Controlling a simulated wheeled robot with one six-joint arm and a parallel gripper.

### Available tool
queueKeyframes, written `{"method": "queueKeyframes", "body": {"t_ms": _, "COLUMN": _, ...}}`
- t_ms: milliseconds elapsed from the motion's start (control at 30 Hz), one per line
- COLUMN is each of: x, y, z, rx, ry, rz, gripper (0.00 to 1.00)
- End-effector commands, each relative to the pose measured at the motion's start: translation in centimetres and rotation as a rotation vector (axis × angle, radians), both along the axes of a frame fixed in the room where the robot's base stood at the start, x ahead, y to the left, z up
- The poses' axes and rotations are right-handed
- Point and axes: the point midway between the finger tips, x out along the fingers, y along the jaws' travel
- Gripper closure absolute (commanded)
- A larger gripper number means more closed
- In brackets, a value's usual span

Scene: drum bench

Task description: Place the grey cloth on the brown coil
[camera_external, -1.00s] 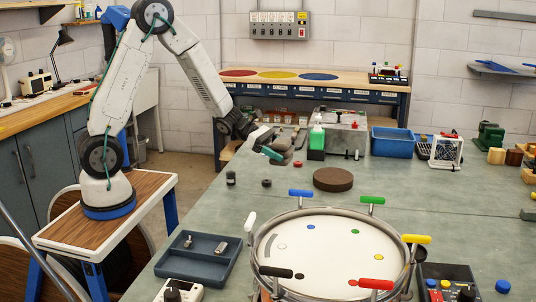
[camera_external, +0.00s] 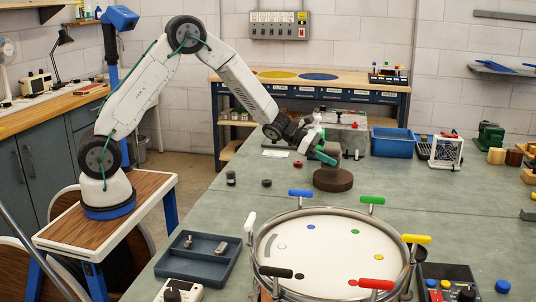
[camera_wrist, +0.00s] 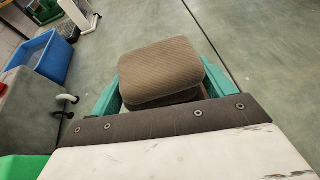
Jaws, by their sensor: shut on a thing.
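The brown coil (camera_external: 333,181), a low dark disc, lies flat on the green-grey bench behind the drum. My gripper (camera_external: 328,156), with green fingers, is just above the coil in the external view. It is shut on the grey cloth, a folded brownish-grey pad that shows between the fingers (camera_wrist: 160,108) in the wrist view as a rounded cloth (camera_wrist: 165,72). The cloth is mostly hidden by the gripper in the external view. The coil cannot be made out in the wrist view, where the cloth covers the area ahead.
The round drum (camera_external: 335,250) with coloured handles stands in front of the coil. A blue bin (camera_external: 392,143) and a white rack (camera_external: 446,151) are behind to the right. A grey box (camera_external: 350,140) stands close behind my gripper. Bench right of the coil is clear.

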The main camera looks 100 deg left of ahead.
Motion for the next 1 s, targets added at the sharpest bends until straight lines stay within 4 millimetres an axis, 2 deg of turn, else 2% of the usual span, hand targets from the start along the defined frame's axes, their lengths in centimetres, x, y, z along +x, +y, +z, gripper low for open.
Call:
{"method": "queueKeyframes", "body": {"t_ms": 133, "x": 1.1, "y": 0.3, "z": -0.1, "rx": 0.001, "ry": 0.000, "rz": -0.001, "gripper": 0.40}}
{"method": "queueKeyframes", "body": {"t_ms": 300, "x": 0.9, "y": 0.3, "z": -3.0, "rx": -0.002, "ry": 0.002, "rz": 0.000, "gripper": 0.40}}
{"method": "queueKeyframes", "body": {"t_ms": 367, "x": 0.9, "y": 0.3, "z": -3.5, "rx": -0.002, "ry": 0.001, "rz": 0.000, "gripper": 0.40}}
{"method": "queueKeyframes", "body": {"t_ms": 733, "x": 0.9, "y": 0.3, "z": -3.9, "rx": 0.001, "ry": 0.000, "rz": -0.001, "gripper": 0.40}}
{"method": "queueKeyframes", "body": {"t_ms": 767, "x": 0.9, "y": 0.3, "z": -3.9, "rx": 0.001, "ry": 0.000, "rz": 0.000, "gripper": 0.11}}
{"method": "queueKeyframes", "body": {"t_ms": 800, "x": 0.9, "y": 0.3, "z": -3.9, "rx": 0.001, "ry": 0.000, "rz": 0.000, "gripper": 0.00}}
{"method": "queueKeyframes", "body": {"t_ms": 1000, "x": 0.9, "y": 0.3, "z": -3.8, "rx": 0.001, "ry": 0.000, "rz": 0.000, "gripper": 0.00}}
